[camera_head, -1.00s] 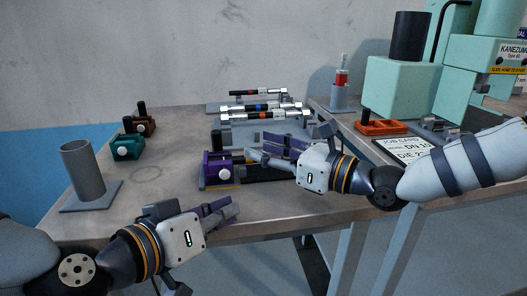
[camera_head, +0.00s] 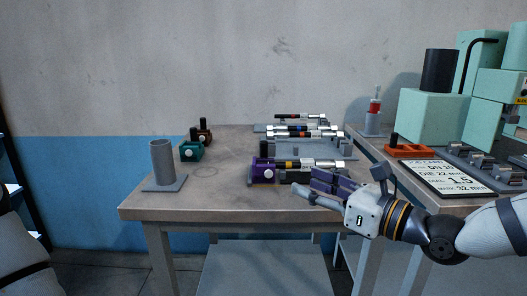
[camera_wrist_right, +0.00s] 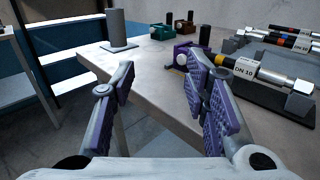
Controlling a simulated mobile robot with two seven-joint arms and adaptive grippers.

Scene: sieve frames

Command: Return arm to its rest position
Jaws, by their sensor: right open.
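My right gripper (camera_head: 312,190) is open and empty at the front edge of the grey table (camera_head: 225,203), just in front of the purple clamp block (camera_head: 262,174). In the right wrist view its purple-padded fingers (camera_wrist_right: 162,78) stand wide apart with nothing between them. A black hose with silver end fittings (camera_head: 326,164) lies in the purple block and on its dark base, apart from the fingers. It also shows in the right wrist view with a DN 10 label (camera_wrist_right: 243,70). My left gripper is out of view; only a part of my left arm shows at the left edge.
Several similar hoses (camera_head: 300,131) lie on a rack at the back of the table. A teal block (camera_head: 190,151), a brown block (camera_head: 205,134) and a grey cup on a plate (camera_head: 162,160) stand to the left. A green machine (camera_head: 420,120) and a label board (camera_head: 445,177) are right.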

